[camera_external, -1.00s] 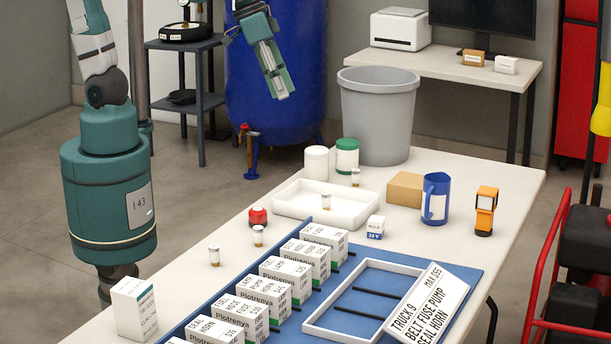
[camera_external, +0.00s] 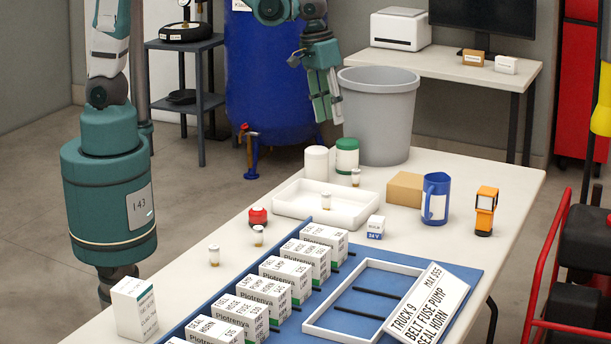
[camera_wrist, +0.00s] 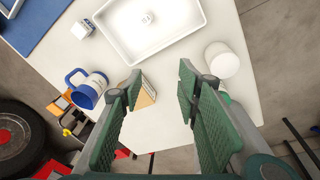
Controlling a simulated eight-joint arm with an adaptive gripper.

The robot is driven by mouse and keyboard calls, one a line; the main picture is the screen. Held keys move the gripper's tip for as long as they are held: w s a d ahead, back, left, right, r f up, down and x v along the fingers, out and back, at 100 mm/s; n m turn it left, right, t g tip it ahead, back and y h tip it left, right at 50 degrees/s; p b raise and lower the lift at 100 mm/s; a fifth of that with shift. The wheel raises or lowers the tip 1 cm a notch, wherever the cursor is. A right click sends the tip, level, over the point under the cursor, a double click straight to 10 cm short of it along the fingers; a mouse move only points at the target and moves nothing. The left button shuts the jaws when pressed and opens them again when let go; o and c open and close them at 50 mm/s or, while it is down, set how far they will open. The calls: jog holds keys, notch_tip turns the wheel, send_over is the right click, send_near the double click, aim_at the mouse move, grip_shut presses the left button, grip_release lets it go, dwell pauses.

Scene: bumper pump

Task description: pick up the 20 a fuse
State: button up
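Several small fuse-like pieces with pale caps stand on the table. One (camera_external: 326,201) is in the white tray (camera_external: 283,210) and also shows in the wrist view (camera_wrist: 148,17). Another (camera_external: 355,177) stands behind the tray, beside the green-lidded jar. Two more, a left one (camera_external: 214,255) and a right one (camera_external: 258,236), stand in front of the tray. Their ratings are too small to read, so I cannot tell which is 20 A. My gripper (camera_external: 326,108) is open and empty, high above the table's far end; its spread fingers also show in the wrist view (camera_wrist: 160,100).
A white cylinder (camera_external: 316,163), green-lidded jar (camera_external: 347,155), brown box (camera_external: 405,189), blue mug (camera_external: 436,198), orange device (camera_external: 486,211) and small white-blue box (camera_external: 376,227) stand around the tray. A blue mat (camera_external: 440,325) holds labelled boxes and a frame. A grey bin (camera_external: 378,120) stands behind.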

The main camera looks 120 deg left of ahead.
aim_at(356, 170)
jog(key=a+f+n, duration=0.1)
jog(key=a+f, duration=0.3)
jog(key=w+a+f+n+g, duration=0.1)
jog(key=a+f+n, duration=0.1)
jog(key=a+f, duration=0.2)
jog(key=w+a+f+n, duration=0.1)
jog(key=a+f, duration=0.3)
jog(key=f, duration=0.1)
jog(key=shift+w+a+f+n+g+h, duration=0.2)
jog(key=shift+a+n+g+h, duration=0.1)
jog(key=shift+g+h, duration=0.1)
jog(key=shift+a+f, duration=0.2)
jog(key=shift+f, duration=0.1)
jog(key=shift+f+b, duration=0.4)
jog(key=shift+f, duration=0.9)
jog(key=shift+s+f+b, duration=0.1)
jog(key=shift+f+b, duration=0.6)
jog(key=shift+f, duration=1.9)
jog(key=shift+c, duration=0.6)
jog(key=c, duration=0.7)
